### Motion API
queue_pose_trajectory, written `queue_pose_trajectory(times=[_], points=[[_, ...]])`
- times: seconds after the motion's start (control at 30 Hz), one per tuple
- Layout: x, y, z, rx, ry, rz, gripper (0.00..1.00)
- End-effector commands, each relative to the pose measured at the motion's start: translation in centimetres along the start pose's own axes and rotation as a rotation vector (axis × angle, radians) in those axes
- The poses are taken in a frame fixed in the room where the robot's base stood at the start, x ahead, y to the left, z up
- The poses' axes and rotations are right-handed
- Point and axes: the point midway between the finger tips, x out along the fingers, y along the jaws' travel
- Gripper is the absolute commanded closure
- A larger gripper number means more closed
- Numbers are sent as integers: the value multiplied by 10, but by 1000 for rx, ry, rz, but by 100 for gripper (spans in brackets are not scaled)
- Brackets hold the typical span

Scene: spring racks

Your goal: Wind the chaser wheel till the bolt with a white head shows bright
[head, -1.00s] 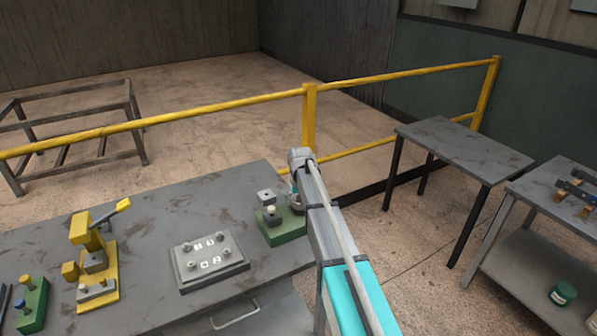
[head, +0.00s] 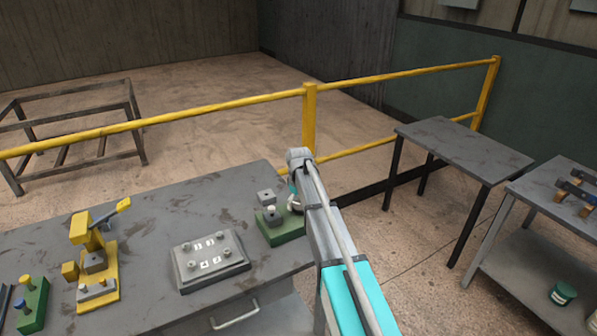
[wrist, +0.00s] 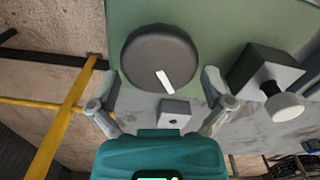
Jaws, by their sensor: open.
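The chaser wheel (wrist: 160,57) is a dark round knob with a white mark on its face, on a green base (wrist: 210,15). The mark points down and slightly right in the wrist view. My gripper (wrist: 160,108) is open, with its fingers apart below the wheel's left and right sides; I cannot tell if they touch it. The bolt with a white head (wrist: 287,106) sticks out of a grey block (wrist: 262,72) to the right. Its head looks off-white. In the head view this bolt (head: 271,210) stands on the green base (head: 281,236), and my gripper (head: 293,192) partly hides the wheel.
A grey plate with several studs (head: 208,262) lies left of the green base on the workbench (head: 140,225). A yellow clamp fixture (head: 98,262) and another green block (head: 33,305) stand further left. A yellow railing (head: 230,101) runs behind the bench.

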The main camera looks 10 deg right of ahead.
Motion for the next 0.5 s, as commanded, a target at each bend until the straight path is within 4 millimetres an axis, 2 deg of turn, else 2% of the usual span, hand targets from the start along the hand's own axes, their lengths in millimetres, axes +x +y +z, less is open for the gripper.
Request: queue_pose_trajectory(times=[0.2,0.5], points=[[0,-1,0,-146,0,0,0],[-32,-1,0,-139,0,0,0]])
